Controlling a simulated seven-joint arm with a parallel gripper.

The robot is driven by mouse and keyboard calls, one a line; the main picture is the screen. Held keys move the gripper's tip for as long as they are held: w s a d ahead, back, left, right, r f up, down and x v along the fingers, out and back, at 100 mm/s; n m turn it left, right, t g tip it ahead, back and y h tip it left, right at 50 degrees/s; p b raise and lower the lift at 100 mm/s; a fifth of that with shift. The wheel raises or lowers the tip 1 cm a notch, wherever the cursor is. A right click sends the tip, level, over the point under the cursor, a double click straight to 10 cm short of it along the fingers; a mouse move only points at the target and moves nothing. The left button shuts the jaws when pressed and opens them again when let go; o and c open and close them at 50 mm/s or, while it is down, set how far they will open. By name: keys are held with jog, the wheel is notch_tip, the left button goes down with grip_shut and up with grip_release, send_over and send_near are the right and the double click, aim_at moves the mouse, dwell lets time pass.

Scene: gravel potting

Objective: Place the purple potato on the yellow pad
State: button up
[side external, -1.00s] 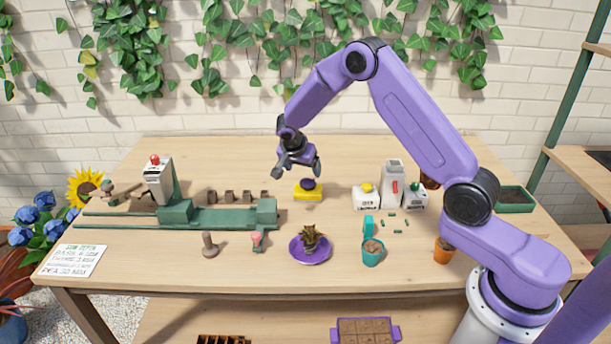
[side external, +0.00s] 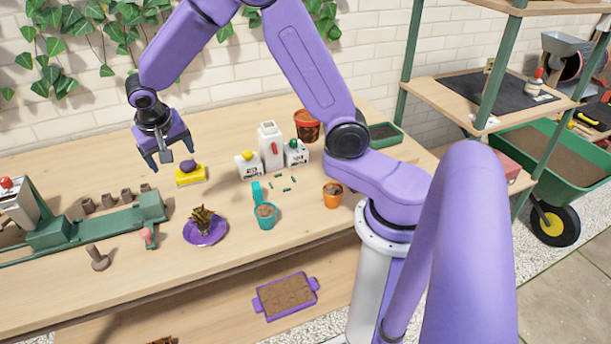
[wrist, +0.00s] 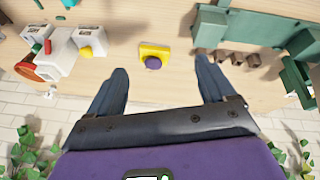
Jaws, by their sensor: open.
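The purple potato (side external: 188,165) sits on top of the yellow pad (side external: 192,178) on the wooden table, left of the white boxes. In the wrist view the potato (wrist: 153,62) shows on the yellow pad (wrist: 147,50), ahead of and between my fingers. My gripper (side external: 168,167) is open and empty. It is above the table, to the left of the pad in the side view, and apart from the potato. In the wrist view both fingers of my gripper (wrist: 164,78) stand wide apart.
White boxes (side external: 270,145) with coloured knobs stand right of the pad. A green machine (side external: 90,230) with small brown pots lies to the left. A plant on a purple saucer (side external: 206,232), a teal pot (side external: 265,216) and an orange pot (side external: 332,196) stand nearer the front.

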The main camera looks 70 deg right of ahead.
jog(key=s+a+r+n+g+y, duration=0.1)
jog(key=s+r+n+y, duration=0.1)
jog(key=s+n, duration=0.7)
jog(key=s+a+r+n+g+y, duration=0.1)
jog(key=s+n, duration=0.8)
jog(key=s, duration=1.5)
jog(key=shift+s+r+n+y, duration=0.2)
jog(key=shift+r+n+y, duration=0.25)
jog(key=shift+r, duration=0.25)
